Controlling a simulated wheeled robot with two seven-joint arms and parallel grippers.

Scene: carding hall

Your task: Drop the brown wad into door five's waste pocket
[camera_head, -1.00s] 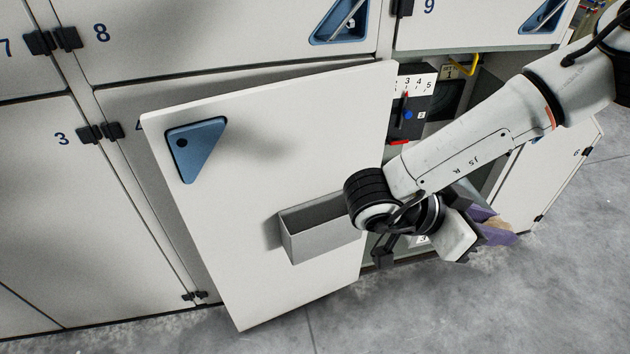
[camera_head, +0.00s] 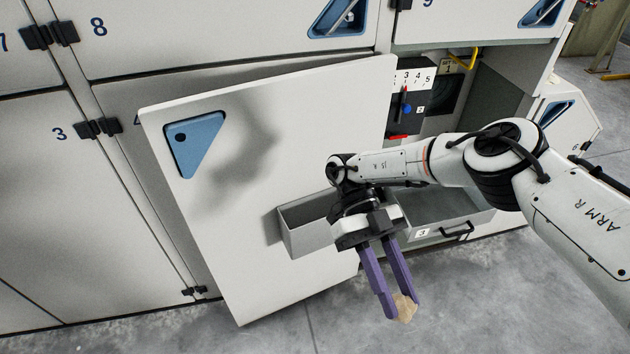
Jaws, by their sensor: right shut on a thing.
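My right gripper (camera_head: 396,300) has purple fingers and is shut on a tan-brown wad (camera_head: 404,308) at its fingertips. The fingers point down and toward the front, over the floor. A grey open-topped pocket (camera_head: 300,234) is fixed to the inner face of an open white door (camera_head: 250,270). The wad is right of the pocket and lower in the picture, apart from it. My right wrist hides the pocket's right part. The pocket's inside shows only partly, and I see no number on this door. My left gripper is not in view.
Behind the open door is a bay with a dial panel (camera_head: 408,105) marked with numbers. A grey drawer (camera_head: 440,222) labelled 3 with a black handle is beside my wrist. Closed white doors 3 (camera_head: 60,200) and 8 (camera_head: 200,40) are at left. The concrete floor (camera_head: 480,300) is clear.

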